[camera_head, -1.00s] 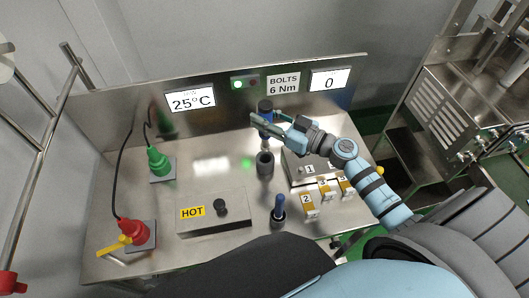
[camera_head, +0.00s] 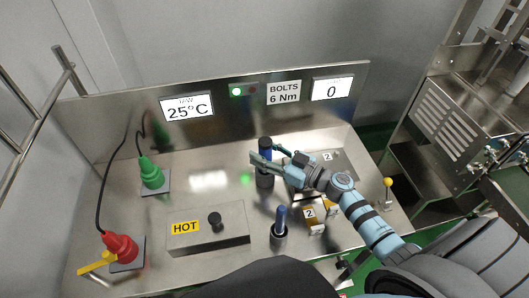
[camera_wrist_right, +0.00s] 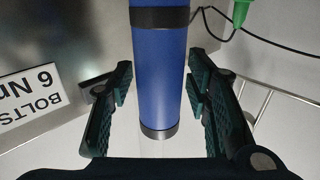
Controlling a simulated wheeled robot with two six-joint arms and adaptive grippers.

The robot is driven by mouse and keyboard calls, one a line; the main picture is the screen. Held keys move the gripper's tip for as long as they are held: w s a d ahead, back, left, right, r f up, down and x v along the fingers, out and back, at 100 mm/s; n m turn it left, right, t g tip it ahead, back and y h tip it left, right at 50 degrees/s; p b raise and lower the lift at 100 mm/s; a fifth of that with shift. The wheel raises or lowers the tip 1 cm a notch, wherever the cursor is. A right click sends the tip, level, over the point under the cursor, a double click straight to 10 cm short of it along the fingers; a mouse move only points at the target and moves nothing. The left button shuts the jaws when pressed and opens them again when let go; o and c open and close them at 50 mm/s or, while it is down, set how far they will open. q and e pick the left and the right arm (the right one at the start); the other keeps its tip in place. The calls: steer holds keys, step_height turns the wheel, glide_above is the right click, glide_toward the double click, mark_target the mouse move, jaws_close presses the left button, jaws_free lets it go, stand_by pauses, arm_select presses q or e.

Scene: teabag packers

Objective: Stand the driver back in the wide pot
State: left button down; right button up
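The driver (camera_head: 265,144), with a blue handle and dark bands, stands about upright in the dark pot (camera_head: 264,181) at the middle of the bench; this pot looks like the wider one. Its lower end is hidden by the pot and my gripper. My right gripper (camera_head: 254,159) is at the driver. In the right wrist view the blue handle (camera_wrist_right: 160,80) runs between the open fingers (camera_wrist_right: 159,95), with small gaps on both sides. A second blue driver (camera_head: 281,216) stands in another dark pot (camera_head: 279,238) nearer the front. My left gripper is out of view.
A box marked HOT (camera_head: 207,236) with a black knob is at front left. Green (camera_head: 150,172) and red (camera_head: 121,246) corded tools stand at the left. Numbered yellow-and-white blocks (camera_head: 314,223) and a metal box lie right, partly behind my arm. The back panel bears displays.

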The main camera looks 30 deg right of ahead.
steer(key=shift+r, duration=0.2)
steer(key=v, duration=1.2)
